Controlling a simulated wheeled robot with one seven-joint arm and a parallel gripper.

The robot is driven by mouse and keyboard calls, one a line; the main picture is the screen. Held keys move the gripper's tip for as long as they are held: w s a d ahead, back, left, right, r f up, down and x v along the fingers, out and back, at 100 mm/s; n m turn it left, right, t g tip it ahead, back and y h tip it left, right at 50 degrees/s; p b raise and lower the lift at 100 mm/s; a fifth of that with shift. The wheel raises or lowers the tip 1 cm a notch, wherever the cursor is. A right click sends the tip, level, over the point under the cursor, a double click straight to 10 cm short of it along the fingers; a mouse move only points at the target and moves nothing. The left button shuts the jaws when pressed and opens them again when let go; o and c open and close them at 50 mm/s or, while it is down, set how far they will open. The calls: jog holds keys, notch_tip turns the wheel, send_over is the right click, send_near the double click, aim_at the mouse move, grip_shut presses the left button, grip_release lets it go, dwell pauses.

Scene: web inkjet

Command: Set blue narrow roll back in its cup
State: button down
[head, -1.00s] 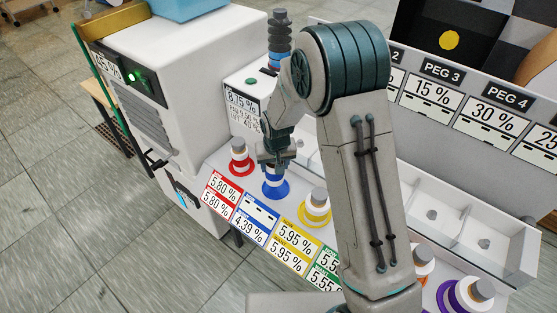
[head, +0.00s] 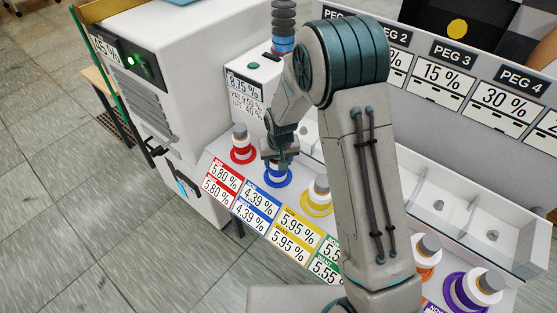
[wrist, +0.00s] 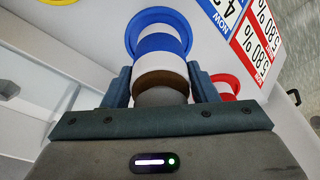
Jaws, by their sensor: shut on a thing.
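The blue narrow roll (wrist: 160,45) has blue and white bands and a grey-brown end. In the wrist view it is between my gripper's fingers (wrist: 160,90). Its far end meets the blue ring of its cup (wrist: 136,20), which surrounds it; the depth inside is hidden. In the head view my gripper (head: 279,158) is low over the blue cup (head: 278,182) and shut on the roll, mostly hiding it. The blue label (head: 258,205) below reads 4.39 % on both lines.
A red-ringed roll (head: 241,145) stands close left and a yellow-ringed roll (head: 319,193) close right. A white machine (head: 175,75) is at left. A dark stack with a blue band (head: 283,25) stands behind.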

jog(key=shift+f, duration=0.15)
jog(key=shift+c, duration=2.4)
grip_release()
notch_tip(320, 180, up, 14)
jog(key=s+b, duration=0.1)
jog(key=s, duration=0.1)
jog(key=shift+s+d+f, duration=0.2)
jog(key=shift+s+d, duration=0.1)
jog(key=shift+s, duration=0.05)
